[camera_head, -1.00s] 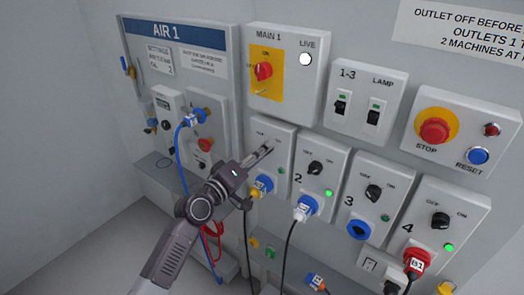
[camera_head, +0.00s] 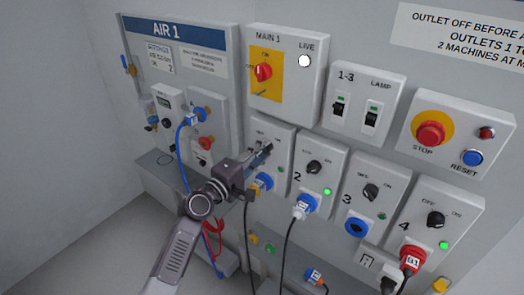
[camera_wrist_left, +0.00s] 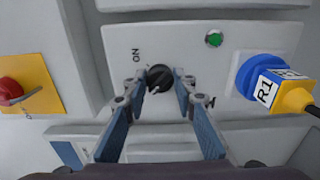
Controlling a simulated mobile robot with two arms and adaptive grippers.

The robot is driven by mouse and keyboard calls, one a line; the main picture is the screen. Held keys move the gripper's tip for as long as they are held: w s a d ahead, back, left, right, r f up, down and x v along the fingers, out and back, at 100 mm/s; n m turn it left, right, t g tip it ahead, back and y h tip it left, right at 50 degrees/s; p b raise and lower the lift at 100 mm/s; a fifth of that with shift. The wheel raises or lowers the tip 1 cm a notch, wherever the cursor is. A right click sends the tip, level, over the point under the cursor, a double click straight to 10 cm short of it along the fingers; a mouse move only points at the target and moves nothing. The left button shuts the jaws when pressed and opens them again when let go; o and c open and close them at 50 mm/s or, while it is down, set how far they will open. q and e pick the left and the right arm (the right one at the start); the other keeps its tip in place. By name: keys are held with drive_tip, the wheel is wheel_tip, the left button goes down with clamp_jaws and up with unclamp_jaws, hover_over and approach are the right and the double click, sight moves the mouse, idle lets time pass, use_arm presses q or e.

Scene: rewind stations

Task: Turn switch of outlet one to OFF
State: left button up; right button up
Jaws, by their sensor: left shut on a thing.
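Outlet one's grey box sits left in the outlet row, with its lower plug in a blue socket (camera_head: 262,182). My left gripper (camera_head: 264,150) is at its switch in the head view and hides it. In the left wrist view the black round switch (camera_wrist_left: 159,78) lies between the fingertips of the left gripper (camera_wrist_left: 160,86), which is shut on it. An ON label (camera_wrist_left: 136,55) is beside it. The switch's exact pointing direction is hard to tell. A green light (camera_wrist_left: 214,39) shows on the same box. My right gripper is not in view.
Outlet two's switch (camera_head: 314,167) is close on the right. The MAIN 1 box with its red switch (camera_head: 263,72) is above. The AIR 1 panel (camera_head: 175,60) stands left.

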use_arm(q)
drive_tip(key=shift+f, duration=0.1)
drive_tip(key=o, duration=1.2)
drive_tip(key=shift+c, duration=0.2)
drive_tip(key=shift+a, duration=0.1)
drive_tip(key=v, duration=1.2)
